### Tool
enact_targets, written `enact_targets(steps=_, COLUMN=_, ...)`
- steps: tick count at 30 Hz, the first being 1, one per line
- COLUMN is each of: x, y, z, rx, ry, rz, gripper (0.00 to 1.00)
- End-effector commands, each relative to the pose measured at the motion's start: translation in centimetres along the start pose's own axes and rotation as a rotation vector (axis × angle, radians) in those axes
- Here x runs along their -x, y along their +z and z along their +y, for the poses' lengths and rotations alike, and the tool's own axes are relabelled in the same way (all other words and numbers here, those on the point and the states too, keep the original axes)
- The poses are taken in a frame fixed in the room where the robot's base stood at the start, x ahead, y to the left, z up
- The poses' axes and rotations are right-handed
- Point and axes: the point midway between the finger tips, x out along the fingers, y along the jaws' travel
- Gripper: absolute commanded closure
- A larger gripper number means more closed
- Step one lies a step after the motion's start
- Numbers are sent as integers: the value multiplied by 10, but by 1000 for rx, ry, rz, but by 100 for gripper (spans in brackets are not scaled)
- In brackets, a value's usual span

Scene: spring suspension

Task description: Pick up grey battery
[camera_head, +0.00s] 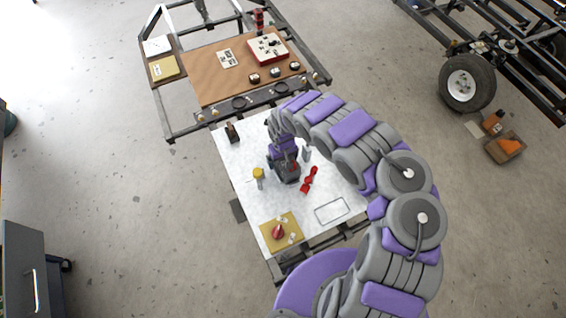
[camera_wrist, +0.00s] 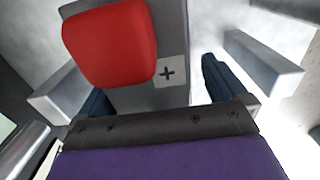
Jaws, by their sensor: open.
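The grey battery (camera_head: 288,174) sits on the white table top, under my gripper (camera_head: 288,158). In the wrist view the battery (camera_wrist: 178,30) shows a red terminal cap (camera_wrist: 110,44) and a label with a plus sign. Clear gaps show between the pads and the battery. Its lower part is hidden in the wrist view, and my wrist partly covers it in the head view.
On the white table (camera_head: 233,163), a yellow-topped item (camera_head: 259,174) stands left of the battery and a red tool (camera_head: 309,180) lies to the right. A yellow board (camera_head: 268,238) with a red knob is at the near edge. A brown workbench (camera_head: 205,76) stands behind.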

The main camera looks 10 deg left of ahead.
Motion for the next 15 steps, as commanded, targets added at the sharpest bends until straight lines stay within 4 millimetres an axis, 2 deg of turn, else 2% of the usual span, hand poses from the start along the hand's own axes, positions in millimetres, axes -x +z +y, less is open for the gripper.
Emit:
enact_targets(steps=5, x=0, y=3, z=3, rx=0, ry=-6, rz=-1, gripper=3)
enact_targets(steps=15, x=-1, y=2, z=2, rx=-2, ry=-2, rz=-5, gripper=36)
